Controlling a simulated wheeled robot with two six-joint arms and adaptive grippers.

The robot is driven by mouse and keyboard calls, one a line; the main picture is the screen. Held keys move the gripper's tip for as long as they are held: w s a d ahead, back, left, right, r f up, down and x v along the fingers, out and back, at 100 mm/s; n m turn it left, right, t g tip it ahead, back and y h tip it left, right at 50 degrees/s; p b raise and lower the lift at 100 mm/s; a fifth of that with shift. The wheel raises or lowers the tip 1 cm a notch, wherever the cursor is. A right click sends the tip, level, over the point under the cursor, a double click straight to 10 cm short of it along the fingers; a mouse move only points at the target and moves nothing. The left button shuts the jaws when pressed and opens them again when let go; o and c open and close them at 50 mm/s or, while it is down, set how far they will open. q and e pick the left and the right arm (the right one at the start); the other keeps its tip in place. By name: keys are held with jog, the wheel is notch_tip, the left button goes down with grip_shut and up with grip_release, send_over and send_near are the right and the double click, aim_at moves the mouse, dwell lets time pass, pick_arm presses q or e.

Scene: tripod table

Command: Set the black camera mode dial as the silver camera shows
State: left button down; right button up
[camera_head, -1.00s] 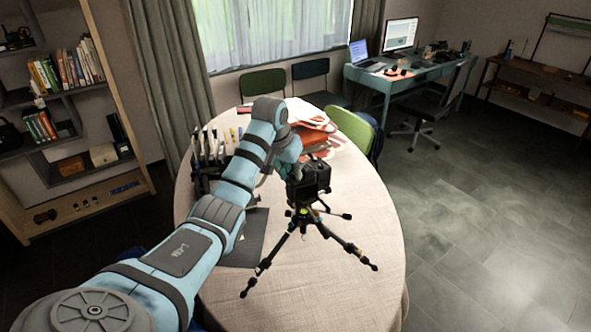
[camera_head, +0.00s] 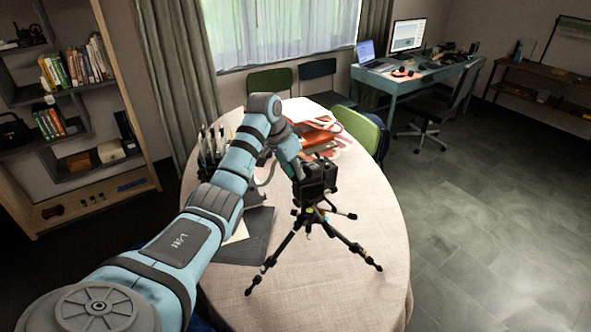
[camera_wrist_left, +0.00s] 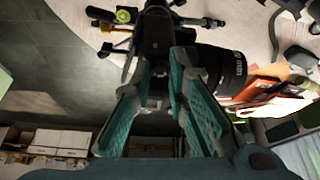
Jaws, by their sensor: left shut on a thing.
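The black camera (camera_head: 318,180) stands upright on a black tripod (camera_head: 310,217) on the round table. My left gripper (camera_head: 297,174) reaches it from the left, at its upper left side. In the left wrist view the teal fingers of my left gripper (camera_wrist_left: 158,88) close on the black camera (camera_wrist_left: 155,40), with the lens (camera_wrist_left: 222,70) to the right. The fingers and camera body hide the mode dial, so its setting cannot be read. I cannot make out a silver camera. My right gripper is not in view.
The round table (camera_head: 350,265) has a pale cloth, bare at front right. A dark flat mat (camera_head: 250,238) lies left of the tripod. A holder with upright items (camera_head: 210,150) stands behind the arm. Red-orange items (camera_head: 315,134) lie at the back. A green chair (camera_head: 358,128) stands behind.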

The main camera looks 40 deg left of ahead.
pick_arm(q)
jog(key=c, duration=1.8)
grip_release()
jog(key=shift+w, duration=0.1)
jog(key=v, duration=0.7)
jog(key=shift+r, duration=0.2)
